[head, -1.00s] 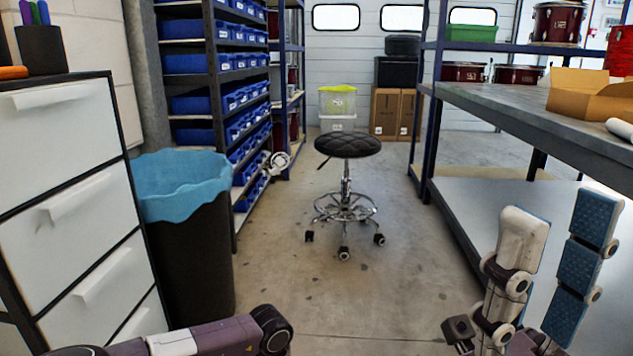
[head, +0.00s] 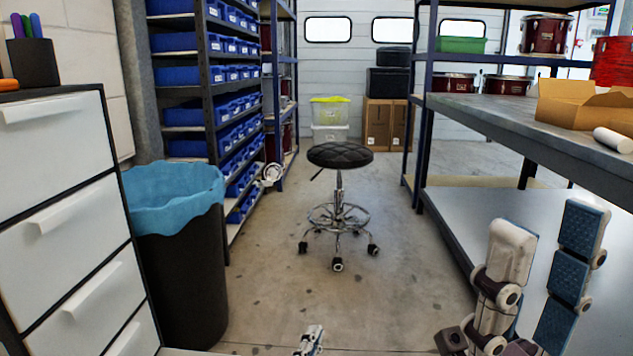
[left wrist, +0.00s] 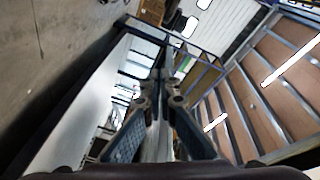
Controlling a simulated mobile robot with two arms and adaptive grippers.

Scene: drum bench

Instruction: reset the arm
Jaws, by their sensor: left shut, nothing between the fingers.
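My left gripper (head: 310,341) shows only as a small tip at the bottom edge of the head view, above the floor. In the left wrist view its fingers (left wrist: 162,62) come together at the tips, shut with nothing between them. My right gripper (head: 545,245) is at the lower right of the head view, pointing up. Its two fingers stand apart with blue textured pads, and nothing is between them. Most of both arms is out of the head view.
A black stool (head: 340,156) stands on open floor ahead. A bin with a blue liner (head: 180,270) and white drawers (head: 65,190) are at the left. A grey workbench (head: 480,110) runs along the right, behind my right gripper. Blue-bin shelving (head: 212,100) stands back left.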

